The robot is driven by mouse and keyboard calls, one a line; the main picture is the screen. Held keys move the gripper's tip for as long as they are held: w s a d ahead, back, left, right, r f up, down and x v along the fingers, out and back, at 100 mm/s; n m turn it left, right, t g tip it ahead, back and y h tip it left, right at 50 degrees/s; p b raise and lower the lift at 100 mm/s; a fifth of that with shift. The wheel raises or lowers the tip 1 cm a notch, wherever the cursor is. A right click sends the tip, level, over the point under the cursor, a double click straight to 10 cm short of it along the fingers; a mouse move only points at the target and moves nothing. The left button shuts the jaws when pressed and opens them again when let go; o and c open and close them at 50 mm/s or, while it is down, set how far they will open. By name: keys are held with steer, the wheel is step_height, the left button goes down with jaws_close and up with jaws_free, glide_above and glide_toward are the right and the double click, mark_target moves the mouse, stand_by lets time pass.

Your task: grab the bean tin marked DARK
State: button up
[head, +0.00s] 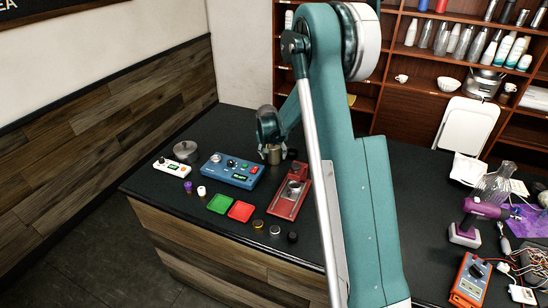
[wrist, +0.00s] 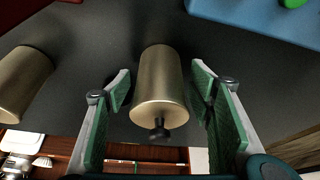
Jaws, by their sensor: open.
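The fingers are open, with a gap on each side of the tin. A second, similar tin (wrist: 22,82) is to the left, outside the fingers. No marking is readable on either tin, so I cannot tell which is DARK. In the head view my gripper (head: 271,141) is over the counter at a brass tin (head: 273,157), partly hiding it.
A blue control box (head: 230,170) and a red device (head: 290,194) stand close by on the black counter. A white button box (head: 172,167) and a grey pot (head: 186,151) are at left. My arm hides the counter's middle.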

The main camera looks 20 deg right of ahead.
steer(key=shift+w+f, duration=0.1)
steer(key=shift+f, duration=0.15)
stand_by(0.4)
steer(key=c, duration=1.1)
steer(key=shift+r, duration=0.15)
steer(key=shift+c, duration=0.2)
steer(key=shift+r, duration=4.9)
